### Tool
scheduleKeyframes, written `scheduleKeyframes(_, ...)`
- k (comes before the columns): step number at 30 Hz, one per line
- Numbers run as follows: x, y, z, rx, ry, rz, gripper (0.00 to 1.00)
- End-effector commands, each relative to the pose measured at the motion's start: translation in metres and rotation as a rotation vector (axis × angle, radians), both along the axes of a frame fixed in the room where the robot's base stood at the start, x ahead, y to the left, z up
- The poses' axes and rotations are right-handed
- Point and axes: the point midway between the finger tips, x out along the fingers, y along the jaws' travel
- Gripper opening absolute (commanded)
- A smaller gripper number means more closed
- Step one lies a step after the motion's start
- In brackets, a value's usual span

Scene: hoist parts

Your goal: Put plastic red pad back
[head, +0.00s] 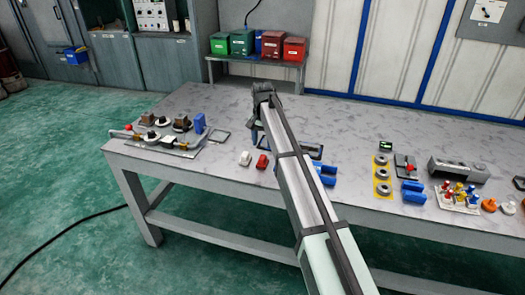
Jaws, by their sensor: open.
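A small red piece (262,161), which looks like the plastic red pad, lies on the grey workbench (225,184) left of my arm. A similar white piece (245,158) lies just left of it. My gripper (262,88) is at the far end of my arm, near the back of the bench, well beyond the red piece and apart from it. Its jaws are open; the fingertips are small and dark here, and I see nothing held. My arm crosses the middle of the bench and hides part of the surface and items behind it.
A fixture plate (188,151) with several parts stands at the left, a blue block (199,123) and square frame (219,137) beside it. Blue holders (328,174), a yellow strip with rings (382,177), and a peg tray (458,197) lie right.

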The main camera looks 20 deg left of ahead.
Motion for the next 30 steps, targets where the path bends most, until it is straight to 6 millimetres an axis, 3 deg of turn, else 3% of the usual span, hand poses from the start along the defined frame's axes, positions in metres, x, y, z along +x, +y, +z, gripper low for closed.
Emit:
scheduleKeyframes(3, 0.001, 0.000, 0.021, 0.001, -0.001, 0.000, 0.52)
scheduleKeyframes(9, 0.000, 0.000, 0.040, 0.000, -0.001, 0.000, 0.52)
scheduleKeyframes(21, 0.000, 0.000, 0.046, 0.000, 0.000, 0.000, 0.52)
scheduleKeyframes(26, 0.005, -0.009, 0.046, 0.000, 0.000, -0.011, 0.67)
scheduleKeyframes(30, 0.024, -0.048, 0.057, 0.006, -0.011, -0.061, 0.80)
